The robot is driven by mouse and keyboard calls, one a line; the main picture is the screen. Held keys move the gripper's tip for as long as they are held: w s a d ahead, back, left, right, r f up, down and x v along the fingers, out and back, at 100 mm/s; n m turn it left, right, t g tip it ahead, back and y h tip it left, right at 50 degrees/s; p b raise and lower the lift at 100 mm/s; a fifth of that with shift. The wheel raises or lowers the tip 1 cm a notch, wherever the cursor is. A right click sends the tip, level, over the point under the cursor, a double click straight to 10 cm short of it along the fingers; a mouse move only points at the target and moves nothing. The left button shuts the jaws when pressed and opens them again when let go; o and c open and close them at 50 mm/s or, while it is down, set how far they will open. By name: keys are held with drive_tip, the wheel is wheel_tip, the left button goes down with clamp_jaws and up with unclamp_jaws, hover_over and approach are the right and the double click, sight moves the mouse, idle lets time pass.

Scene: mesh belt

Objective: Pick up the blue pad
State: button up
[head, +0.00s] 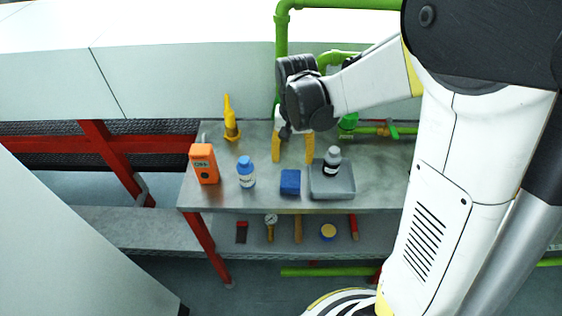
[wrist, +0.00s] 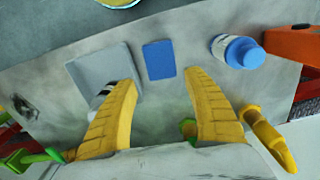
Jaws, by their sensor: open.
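The blue pad (head: 290,181) is a small dark blue block on the metal table, between a blue-capped bottle and a grey tray. In the wrist view the blue pad (wrist: 159,60) lies flat on the table, beyond and between my fingertips. My gripper (head: 292,148) has two yellow fingers spread apart, behind the pad in the head view. The gripper also shows in the wrist view (wrist: 158,85), open with nothing between its fingers.
The blue-capped bottle (head: 246,173) and an orange meter (head: 204,164) stand left. A yellow bottle-like thing (head: 230,120) is behind. A lower shelf (head: 190,238) holds several small items.

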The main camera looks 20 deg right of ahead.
sight(291, 178)
drive_tip(key=f+b, duration=0.1)
drive_tip(key=f, duration=0.2)
drive_tip(key=shift+s+f, duration=0.1)
drive_tip(key=shift+s, duration=0.1)
wheel_tip(291, 178, down, 6)
drive_tip(key=b, duration=0.3)
drive_tip(key=shift+a+f, duration=0.1)
drive_tip(key=shift+a, duration=0.05)
drive_tip(key=shift+s, duration=0.1)
drive_tip(key=c, duration=0.6)
